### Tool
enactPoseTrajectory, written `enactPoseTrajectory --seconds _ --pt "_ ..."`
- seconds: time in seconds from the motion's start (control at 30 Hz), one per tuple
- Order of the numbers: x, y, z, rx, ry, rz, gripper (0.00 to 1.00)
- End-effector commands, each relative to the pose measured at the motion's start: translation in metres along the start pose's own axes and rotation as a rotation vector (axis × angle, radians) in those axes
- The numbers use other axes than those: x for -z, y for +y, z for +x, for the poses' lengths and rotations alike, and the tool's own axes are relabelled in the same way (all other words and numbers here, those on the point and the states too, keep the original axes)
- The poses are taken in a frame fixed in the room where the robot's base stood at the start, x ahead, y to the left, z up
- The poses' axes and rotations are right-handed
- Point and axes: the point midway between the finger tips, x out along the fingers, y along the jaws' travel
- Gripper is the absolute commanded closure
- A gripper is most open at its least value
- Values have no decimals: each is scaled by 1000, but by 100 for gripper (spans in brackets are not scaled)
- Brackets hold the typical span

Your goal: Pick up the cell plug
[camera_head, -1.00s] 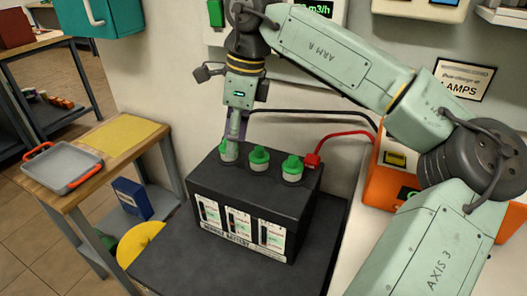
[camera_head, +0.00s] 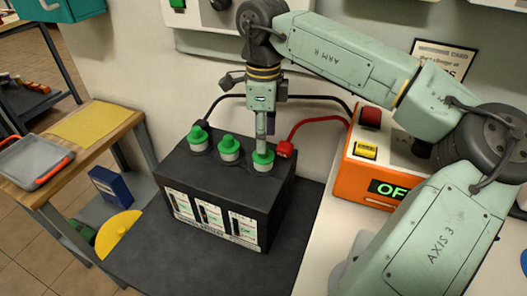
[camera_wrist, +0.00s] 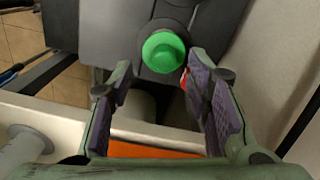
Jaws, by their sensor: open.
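A black battery (camera_head: 225,182) stands on a dark bench with three green cell plugs in a row on top: the left plug (camera_head: 197,135), the middle plug (camera_head: 229,148) and the right plug (camera_head: 263,161). My gripper (camera_head: 262,140) points straight down just above the right plug and partly hides it. In the wrist view a green plug (camera_wrist: 163,52) with a dark collar shows just past the open fingertips, roughly centred between them. The gripper (camera_wrist: 160,72) holds nothing.
A red clamp (camera_head: 285,149) with a red cable sits close beside the right plug. A black cable runs behind the arm. An orange charger (camera_head: 360,182) stands to the right. A wooden table (camera_head: 118,122) with a grey tray (camera_head: 32,160) is at left.

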Motion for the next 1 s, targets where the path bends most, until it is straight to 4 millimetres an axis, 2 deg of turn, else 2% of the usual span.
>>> enactPoseTrajectory --seconds 0.23,0.53,1.0 --pt "-2 -4 33 -3 -1 -1 56" --pt "-2 -4 39 0 0 0 56" --pt "-2 -4 39 -1 0 0 87"
